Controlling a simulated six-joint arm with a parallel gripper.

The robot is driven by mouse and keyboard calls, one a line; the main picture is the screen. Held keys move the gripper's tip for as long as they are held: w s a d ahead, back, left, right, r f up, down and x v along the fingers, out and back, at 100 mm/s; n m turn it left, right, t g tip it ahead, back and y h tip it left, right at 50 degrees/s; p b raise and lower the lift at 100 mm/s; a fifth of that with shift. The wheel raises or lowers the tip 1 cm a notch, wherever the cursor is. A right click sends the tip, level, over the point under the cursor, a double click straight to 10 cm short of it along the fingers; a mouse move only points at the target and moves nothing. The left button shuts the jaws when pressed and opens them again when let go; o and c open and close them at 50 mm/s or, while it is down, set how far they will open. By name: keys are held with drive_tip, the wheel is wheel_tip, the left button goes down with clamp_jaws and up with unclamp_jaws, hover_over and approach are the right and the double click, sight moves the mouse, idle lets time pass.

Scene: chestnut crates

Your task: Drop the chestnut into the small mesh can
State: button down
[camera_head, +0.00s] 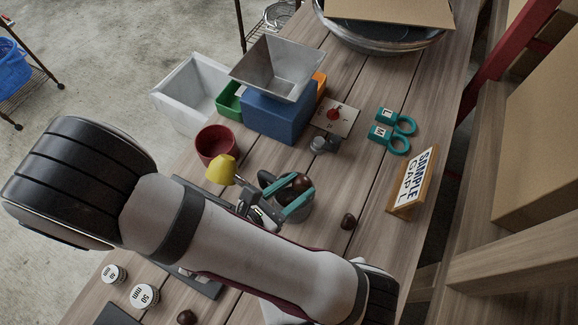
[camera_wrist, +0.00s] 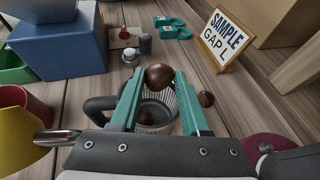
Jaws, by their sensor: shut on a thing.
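A brown chestnut (camera_head: 302,182) is held between the teal fingertips of my gripper (camera_head: 297,193). In the wrist view the same chestnut (camera_wrist: 159,75) sits at the finger ends of my gripper (camera_wrist: 158,80). The small mesh can (camera_wrist: 182,125) is below and between the fingers, with its rim partly hidden by them. Another dark chestnut (camera_wrist: 151,115) shows inside the can. In the head view the can (camera_head: 304,214) is mostly hidden behind my arm and fingers. The held chestnut appears over the can's far side; its exact height above the rim is hard to tell.
Loose chestnuts lie right of the can (camera_head: 348,221) and at the front (camera_head: 187,317). A red cup (camera_head: 217,145), yellow object (camera_head: 220,169), blue block (camera_head: 276,113) with metal hopper (camera_head: 275,70), teal rings (camera_head: 398,143) and SAMPLE sign (camera_head: 412,181) stand around.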

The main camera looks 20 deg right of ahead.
drive_tip(key=shift+f, duration=0.35)
drive_tip(key=shift+c, duration=1.5)
unclamp_jaws()
drive_tip(key=v, duration=1.5)
drive_tip(key=shift+s+a+r, duration=0.2)
drive_tip(key=shift+a, duration=0.1)
